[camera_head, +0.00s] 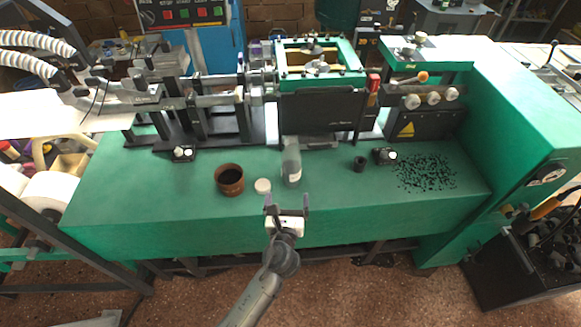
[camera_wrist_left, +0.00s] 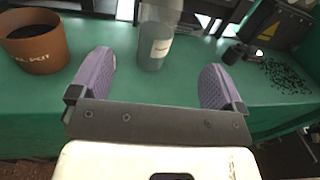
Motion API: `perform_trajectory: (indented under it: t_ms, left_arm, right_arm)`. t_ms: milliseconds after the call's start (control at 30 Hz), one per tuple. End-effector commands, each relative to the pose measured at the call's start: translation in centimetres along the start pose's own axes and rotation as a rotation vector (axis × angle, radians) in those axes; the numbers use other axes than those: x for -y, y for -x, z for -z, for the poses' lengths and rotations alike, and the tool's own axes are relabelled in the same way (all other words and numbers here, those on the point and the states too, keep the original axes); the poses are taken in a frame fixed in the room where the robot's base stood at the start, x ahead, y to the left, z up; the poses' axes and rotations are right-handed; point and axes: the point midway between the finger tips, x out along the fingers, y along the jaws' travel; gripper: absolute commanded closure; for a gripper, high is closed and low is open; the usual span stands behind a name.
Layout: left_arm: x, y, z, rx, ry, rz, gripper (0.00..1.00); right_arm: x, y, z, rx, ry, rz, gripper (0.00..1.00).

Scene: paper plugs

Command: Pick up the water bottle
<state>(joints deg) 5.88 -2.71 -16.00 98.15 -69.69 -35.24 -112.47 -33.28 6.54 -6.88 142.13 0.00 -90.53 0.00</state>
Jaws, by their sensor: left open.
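The water bottle (camera_head: 291,163) is a clear, greyish bottle with a white label, standing upright on the green machine table just in front of the black machine panel. My left gripper (camera_head: 287,200) is open and empty at the table's front edge, short of the bottle. In the left wrist view the bottle (camera_wrist_left: 157,38) stands beyond the gap between the two purple fingertips (camera_wrist_left: 155,85), a little left of the view's middle. Its top is cut off there. The fingers do not touch it. My right gripper is not in view.
A brown pot (camera_head: 229,180) and a small white lid-like disc (camera_head: 262,186) stand left of the bottle. A small black cup (camera_head: 360,163) and scattered dark pellets (camera_head: 427,172) lie to the right. The black machine panel (camera_head: 318,112) rises close behind the bottle.

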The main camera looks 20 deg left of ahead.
Motion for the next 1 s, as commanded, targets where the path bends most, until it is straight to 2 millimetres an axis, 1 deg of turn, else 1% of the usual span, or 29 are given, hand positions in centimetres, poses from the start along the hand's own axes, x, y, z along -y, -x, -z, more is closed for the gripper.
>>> perform_trajectory:
  t_ms: [67,167,400,500,633,867,1000]
  left_arm:
    - [0.0,-0.2,0.0,0.000,-0.035,-0.001,0.06]
    - [0.0,-1.3,0.1,0.000,-0.056,-0.002,0.06]
    - [0.0,-5.5,0.1,0.001,-0.058,-0.003,0.06]
    - [-0.1,-6.9,0.1,-0.001,-0.057,-0.004,0.06]
    - [0.0,-8.1,0.1,-0.002,-0.056,-0.003,0.06]
    - [0.0,-9.1,0.0,-0.001,-0.054,-0.004,0.06]
    - [0.1,-10.9,0.0,-0.001,-0.054,-0.004,0.06]
  right_arm:
    - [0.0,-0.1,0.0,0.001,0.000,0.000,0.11]
    - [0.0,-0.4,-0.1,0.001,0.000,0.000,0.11]
    - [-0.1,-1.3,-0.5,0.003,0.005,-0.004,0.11]
    - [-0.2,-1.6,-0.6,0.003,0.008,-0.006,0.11]
    - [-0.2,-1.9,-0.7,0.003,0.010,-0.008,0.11]
    - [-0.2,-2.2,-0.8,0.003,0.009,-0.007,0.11]
    - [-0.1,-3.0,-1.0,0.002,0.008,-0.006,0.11]
